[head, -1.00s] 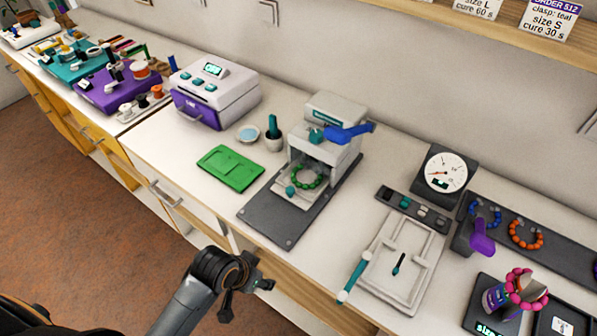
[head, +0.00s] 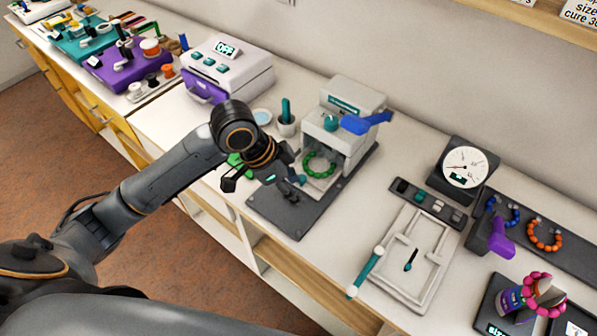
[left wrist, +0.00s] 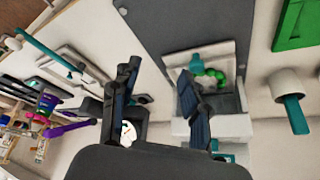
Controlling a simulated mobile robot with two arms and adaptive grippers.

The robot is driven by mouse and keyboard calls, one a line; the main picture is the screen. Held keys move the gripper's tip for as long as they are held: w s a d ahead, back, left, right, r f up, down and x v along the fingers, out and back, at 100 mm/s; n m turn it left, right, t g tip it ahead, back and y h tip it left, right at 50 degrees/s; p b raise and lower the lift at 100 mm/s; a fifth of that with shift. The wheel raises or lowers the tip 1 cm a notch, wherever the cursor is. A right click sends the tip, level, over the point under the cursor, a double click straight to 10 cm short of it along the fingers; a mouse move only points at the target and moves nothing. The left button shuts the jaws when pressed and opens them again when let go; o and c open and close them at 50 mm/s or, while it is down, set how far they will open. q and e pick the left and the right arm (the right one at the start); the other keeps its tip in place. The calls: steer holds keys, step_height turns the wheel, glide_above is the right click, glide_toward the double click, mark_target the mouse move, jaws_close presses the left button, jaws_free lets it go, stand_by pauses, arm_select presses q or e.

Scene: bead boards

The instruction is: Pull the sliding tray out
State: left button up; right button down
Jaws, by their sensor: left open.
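The light sliding tray (head: 307,174) sits in the front opening of the white press machine (head: 358,98), with a green bead bracelet (head: 320,167) on it. Its teal knob (head: 301,180) faces the front. In the left wrist view the teal knob (left wrist: 196,63) and green beads (left wrist: 211,75) show close to the right finger. My left gripper (head: 263,184) is open and empty, in front of the machine above its dark base plate (head: 290,218). In the left wrist view its fingers (left wrist: 158,75) are spread, with the knob outside them on the right. My right gripper is not in view.
A green mat (head: 237,160) lies partly behind my gripper, near a cup (head: 286,126) and the purple-white box (head: 227,75). A white frame with a teal handle (head: 366,272) stands to the right.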

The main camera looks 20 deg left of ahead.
arm_select(q)
glide_toward(301, 177)
steer(key=shift+m+g, duration=0.3)
steer(key=shift+m, duration=0.1)
steer(key=x, duration=0.8)
steer(key=shift+w+d+p, duration=0.1)
steer(key=shift+w+p, duration=0.1)
steer(key=shift+p, duration=0.2)
steer(key=shift+c, duration=0.5)
jaws_close()
